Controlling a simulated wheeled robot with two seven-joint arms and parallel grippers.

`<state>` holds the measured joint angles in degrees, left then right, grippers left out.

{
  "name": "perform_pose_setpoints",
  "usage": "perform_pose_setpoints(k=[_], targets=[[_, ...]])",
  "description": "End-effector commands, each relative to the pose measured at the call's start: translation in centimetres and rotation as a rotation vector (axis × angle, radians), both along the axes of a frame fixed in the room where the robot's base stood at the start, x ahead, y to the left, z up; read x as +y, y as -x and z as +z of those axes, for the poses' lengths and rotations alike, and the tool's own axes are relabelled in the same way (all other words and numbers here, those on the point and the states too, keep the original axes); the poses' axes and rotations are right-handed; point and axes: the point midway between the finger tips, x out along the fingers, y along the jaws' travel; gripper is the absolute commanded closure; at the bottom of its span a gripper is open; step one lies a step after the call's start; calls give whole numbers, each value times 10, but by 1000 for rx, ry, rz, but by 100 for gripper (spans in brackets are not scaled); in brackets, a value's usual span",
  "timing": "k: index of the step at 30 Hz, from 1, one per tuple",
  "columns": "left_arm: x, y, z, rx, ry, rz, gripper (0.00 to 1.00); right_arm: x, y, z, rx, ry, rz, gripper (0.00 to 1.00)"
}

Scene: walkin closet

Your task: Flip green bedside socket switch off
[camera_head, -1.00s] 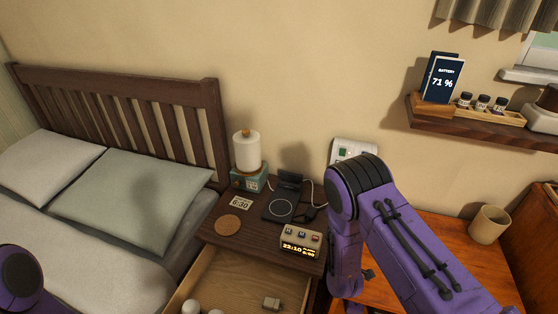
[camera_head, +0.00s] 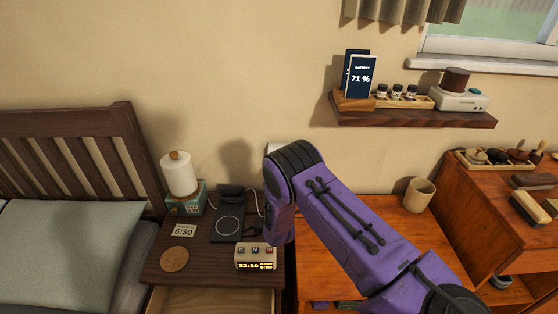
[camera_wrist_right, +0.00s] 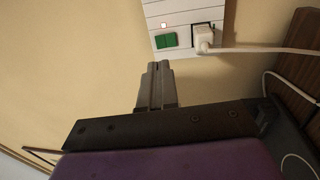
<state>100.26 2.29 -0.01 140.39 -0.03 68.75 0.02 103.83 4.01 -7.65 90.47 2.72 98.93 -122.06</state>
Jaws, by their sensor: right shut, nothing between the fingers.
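The white wall socket plate (camera_wrist_right: 188,15) shows at the top of the right wrist view. A green rocker switch (camera_wrist_right: 165,41) sits near its lower left corner, with a small lit white square above it. A white plug (camera_wrist_right: 204,38) is in the outlet to its right. My right gripper (camera_wrist_right: 154,66) is shut and empty, its tips just below the green switch in the picture; I cannot tell whether they touch the plate. In the head view my right arm hides the gripper, the switch and most of the plate (camera_head: 277,147). My left gripper is out of view.
A white cable (camera_wrist_right: 265,50) runs right from the plug. Below the socket, the nightstand (camera_head: 206,265) holds a clock (camera_head: 256,257), a charging stand (camera_head: 230,225), a coaster (camera_head: 174,259) and a lamp (camera_head: 180,175). A shelf (camera_head: 415,118) is at upper right; a cup (camera_head: 418,194) stands below it.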

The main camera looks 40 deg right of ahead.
Motion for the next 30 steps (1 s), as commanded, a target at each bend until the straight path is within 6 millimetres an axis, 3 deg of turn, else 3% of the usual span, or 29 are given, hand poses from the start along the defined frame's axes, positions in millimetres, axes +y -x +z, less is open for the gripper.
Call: perform_pose_setpoints(k=[7,14,26,30], targets=[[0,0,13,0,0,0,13,-35,-41,8,0,1,-4,100],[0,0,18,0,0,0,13,-52,-66,11,1,1,-1,100],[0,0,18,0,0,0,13,-55,-70,11,2,1,0,100],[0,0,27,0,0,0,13,-72,-62,16,24,-15,-20,100]])
